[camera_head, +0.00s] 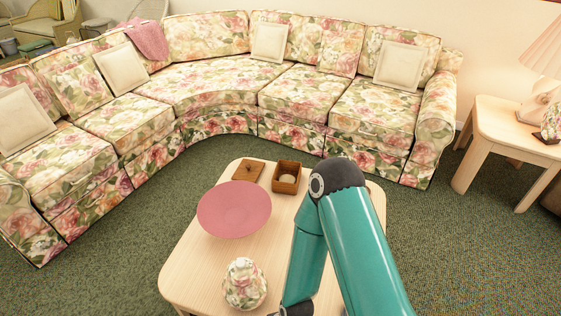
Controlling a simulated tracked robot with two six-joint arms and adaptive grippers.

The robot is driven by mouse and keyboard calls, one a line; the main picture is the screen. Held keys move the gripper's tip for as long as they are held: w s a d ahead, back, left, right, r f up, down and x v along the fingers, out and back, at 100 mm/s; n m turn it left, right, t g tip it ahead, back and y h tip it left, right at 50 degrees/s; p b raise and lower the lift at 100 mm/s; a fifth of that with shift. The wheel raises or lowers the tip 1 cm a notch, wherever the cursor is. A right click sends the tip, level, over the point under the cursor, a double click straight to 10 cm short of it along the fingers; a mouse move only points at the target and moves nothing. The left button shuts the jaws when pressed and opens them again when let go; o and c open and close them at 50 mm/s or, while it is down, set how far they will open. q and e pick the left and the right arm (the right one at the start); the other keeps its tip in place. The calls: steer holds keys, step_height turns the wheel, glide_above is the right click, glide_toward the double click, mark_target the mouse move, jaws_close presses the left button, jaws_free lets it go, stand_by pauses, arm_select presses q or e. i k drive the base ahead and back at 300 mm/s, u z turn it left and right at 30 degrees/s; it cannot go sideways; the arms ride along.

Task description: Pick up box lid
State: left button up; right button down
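The box lid (248,170) is a small flat brown wooden piece with a darker spot near its middle. It lies at the far end of the pale wooden coffee table (196,275). The open brown wooden box (287,186) stands just right of the lid, with something pale inside. A teal arm of mine rises from the bottom edge, bends at a dark joint over the table's right side and comes back down to the bottom edge. Its gripper is not visible. My other arm and gripper are out of view.
A wide pink dish (234,209) stands in front of the lid and box. A floral rounded object (245,285) stands near the table's front. A floral corner sofa (210,82) curves behind. A side table (508,124) with a lamp (540,85) is at right.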

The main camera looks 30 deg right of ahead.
mark_target(248, 169)
steer(key=u, duration=1.55)
steer(key=i, duration=0.1)
steer(key=z, duration=2.65)
